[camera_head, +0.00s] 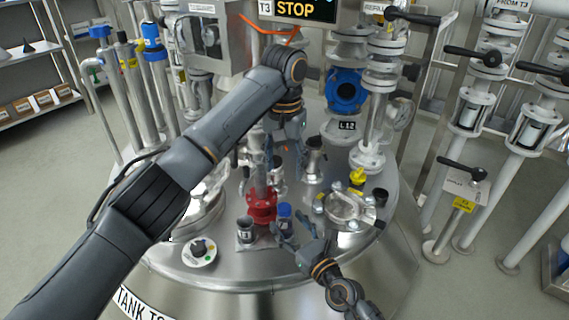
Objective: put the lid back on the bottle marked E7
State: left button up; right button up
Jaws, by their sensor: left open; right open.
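Two small bottles stand near the front of the tank top. One is a dark-topped bottle (245,229) on a small pale base. The other is a blue-topped bottle (285,216) to its right. The marking E7 is too small to read on either, and I cannot tell which loose piece is the lid. My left gripper (285,152) is open, pointing down above the middle of the tank top, behind the bottles. My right gripper (290,236) is open at the front, close beside the blue-topped bottle. I cannot tell whether it touches it.
A red flanged fitting (262,205) stands just behind the bottles. A round hatch (349,209), a yellow piece (357,178) and a black knob-like piece (380,196) are on the right. A dial (199,250) sits at front left. Pipes and a blue valve (344,90) crowd the back.

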jog(key=v, duration=0.9)
jog(key=shift+s+d, duration=0.15)
jog(key=shift+s, duration=0.05)
